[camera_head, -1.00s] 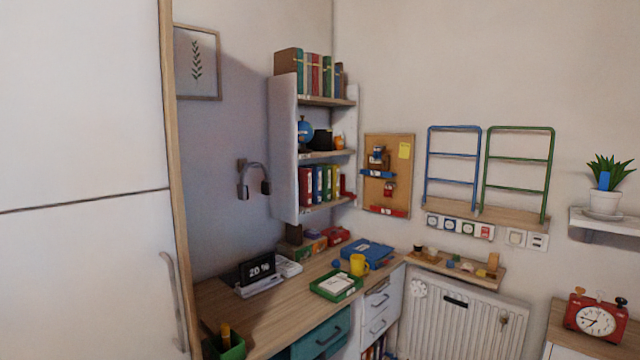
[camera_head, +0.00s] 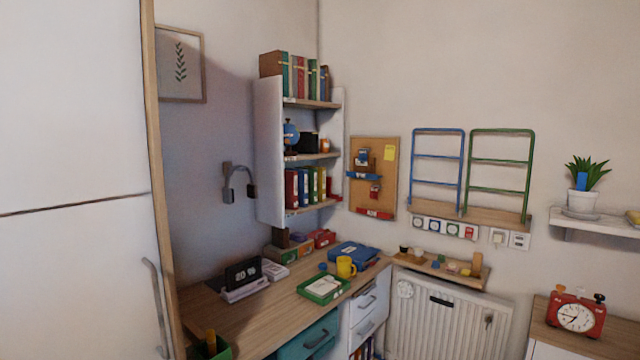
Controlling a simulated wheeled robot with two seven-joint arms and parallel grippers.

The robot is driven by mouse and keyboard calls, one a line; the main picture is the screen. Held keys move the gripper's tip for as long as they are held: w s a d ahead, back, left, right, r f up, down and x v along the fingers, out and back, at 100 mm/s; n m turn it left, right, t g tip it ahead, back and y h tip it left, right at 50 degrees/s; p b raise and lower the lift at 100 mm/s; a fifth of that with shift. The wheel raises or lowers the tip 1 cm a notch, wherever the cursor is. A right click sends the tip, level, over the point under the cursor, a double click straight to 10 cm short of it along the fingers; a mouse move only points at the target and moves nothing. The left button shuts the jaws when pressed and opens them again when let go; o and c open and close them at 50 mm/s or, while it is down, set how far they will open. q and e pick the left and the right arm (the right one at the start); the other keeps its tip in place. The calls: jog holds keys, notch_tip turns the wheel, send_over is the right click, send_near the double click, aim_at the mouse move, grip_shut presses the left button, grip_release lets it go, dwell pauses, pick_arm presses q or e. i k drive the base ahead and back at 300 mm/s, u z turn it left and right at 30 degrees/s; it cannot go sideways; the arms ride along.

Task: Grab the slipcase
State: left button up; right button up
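On the top board of the white wall shelf (camera_head: 268,150), a brown box-like case (camera_head: 270,64) stands at the left end of a row of upright books (camera_head: 307,76). It may be the slipcase, but I cannot tell for certain at this size. The books beside it have teal, red, green and blue spines. Neither of my grippers shows in the head view, and nothing of mine touches the shelf.
A wooden desk (camera_head: 225,315) below the shelf holds a display (camera_head: 243,272), a green tray (camera_head: 324,288), a yellow mug (camera_head: 346,267) and a blue case (camera_head: 353,253). A tall white cabinet (camera_head: 75,120) stands at left. A radiator (camera_head: 440,325) is on the right wall.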

aim_at(308, 142)
jog(key=i, duration=1.6)
jog(key=z, duration=0.35)
